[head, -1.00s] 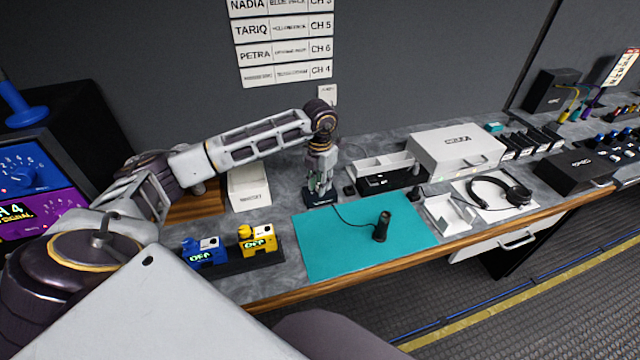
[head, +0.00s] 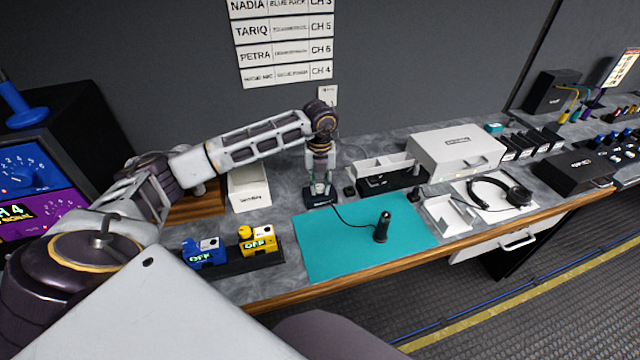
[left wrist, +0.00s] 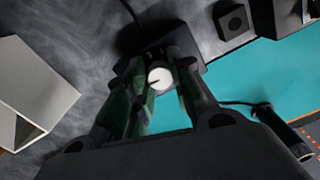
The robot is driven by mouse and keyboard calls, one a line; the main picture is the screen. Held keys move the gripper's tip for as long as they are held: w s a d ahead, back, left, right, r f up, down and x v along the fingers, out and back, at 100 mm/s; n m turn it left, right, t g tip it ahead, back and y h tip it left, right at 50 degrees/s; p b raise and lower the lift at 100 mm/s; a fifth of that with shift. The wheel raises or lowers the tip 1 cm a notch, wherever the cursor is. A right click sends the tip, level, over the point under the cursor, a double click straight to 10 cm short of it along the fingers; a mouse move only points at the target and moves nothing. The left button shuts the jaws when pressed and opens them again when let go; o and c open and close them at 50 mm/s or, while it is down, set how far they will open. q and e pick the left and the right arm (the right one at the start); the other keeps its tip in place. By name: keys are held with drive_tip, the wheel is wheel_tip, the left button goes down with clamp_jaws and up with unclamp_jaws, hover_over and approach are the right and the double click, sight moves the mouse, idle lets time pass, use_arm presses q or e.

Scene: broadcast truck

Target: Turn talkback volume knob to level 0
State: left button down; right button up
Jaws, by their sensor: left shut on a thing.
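The talkback box (head: 312,199) is a small dark box at the back edge of the teal mat. Its knob has a pale round top with a dark pointer line, seen in the left wrist view as the talkback volume knob (left wrist: 160,78). My left gripper (head: 320,187) points straight down over the box. Its fingers (left wrist: 161,84) are shut on the knob, one on each side. My right gripper is not in view.
A teal mat (head: 345,259) holds a black upright microphone (head: 383,227) on a cable. Blue (head: 204,252) and yellow (head: 257,241) packs stand at the front left. A white open box (head: 249,188) is left of the gripper, and a divided tray (head: 381,168) is right.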

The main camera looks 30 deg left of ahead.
sight(320, 186)
use_arm(q)
drive_tip(key=shift+n, duration=0.4)
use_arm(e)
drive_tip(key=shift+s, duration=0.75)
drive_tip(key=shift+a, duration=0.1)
use_arm(q)
drive_tip(key=c, duration=1.5)
unclamp_jaws()
drive_tip(key=shift+o, duration=1.5)
wheel_tip(320, 186, up, 12)
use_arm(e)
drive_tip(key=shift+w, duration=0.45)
use_arm(q)
drive_tip(key=shift+r, duration=0.1)
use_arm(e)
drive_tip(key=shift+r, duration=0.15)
